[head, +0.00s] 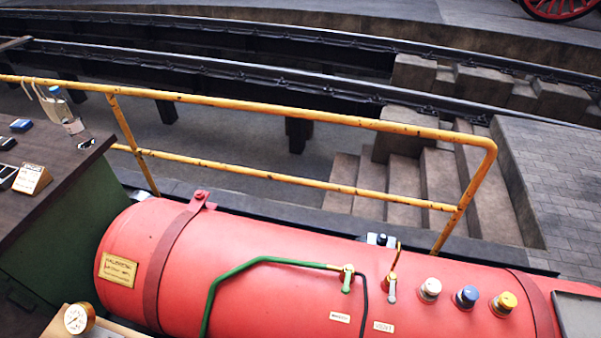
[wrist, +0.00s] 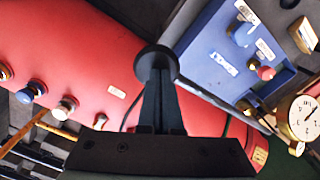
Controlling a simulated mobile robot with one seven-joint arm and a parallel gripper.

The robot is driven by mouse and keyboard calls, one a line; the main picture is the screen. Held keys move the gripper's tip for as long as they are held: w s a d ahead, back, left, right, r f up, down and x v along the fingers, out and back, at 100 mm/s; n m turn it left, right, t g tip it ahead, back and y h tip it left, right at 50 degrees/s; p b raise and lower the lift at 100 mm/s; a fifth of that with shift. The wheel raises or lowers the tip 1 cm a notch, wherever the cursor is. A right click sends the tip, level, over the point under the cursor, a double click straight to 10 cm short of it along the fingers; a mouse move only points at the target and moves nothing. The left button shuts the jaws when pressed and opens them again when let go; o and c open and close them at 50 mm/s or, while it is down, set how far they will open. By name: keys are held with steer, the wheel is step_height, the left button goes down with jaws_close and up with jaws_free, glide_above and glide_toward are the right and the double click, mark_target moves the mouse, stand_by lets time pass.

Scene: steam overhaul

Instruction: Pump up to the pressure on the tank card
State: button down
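The red tank (head: 250,265) lies across the front of the head view, with a brass card (head: 118,269) at its left end; its lettering is too small to read. A round brass gauge (head: 77,318) with a white dial stands at lower left. The gauge also shows in the wrist view (wrist: 303,117); I cannot read its value. My gripper (wrist: 158,88) shows only in the wrist view, its dark fingers close together around the stem of a black round-ended handle (wrist: 156,61). The handle's lower part is hidden behind the fingers.
Two small valves (head: 347,279) (head: 392,289) and white, blue and yellow knobs (head: 430,289) (head: 467,297) (head: 503,303) top the tank. A blue panel (wrist: 222,62) with knobs is beside it. A yellow railing (head: 300,112) runs behind. A bench (head: 50,150) stands left.

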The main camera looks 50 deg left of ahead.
step_height(320, 180, down, 12)
steer(key=b, duration=0.8)
step_height(320, 180, up, 17)
steer(key=p, duration=1.7)
steer(key=shift+f, duration=0.2)
steer(key=shift+f, duration=0.1)
step_height(320, 180, down, 16)
steer(key=b, duration=1.4)
step_height(320, 180, up, 17)
steer(key=p, duration=1.7)
steer(key=shift+f, duration=0.35)
steer(key=shift+f+b, duration=0.2)
steer(key=shift+b, duration=0.15)
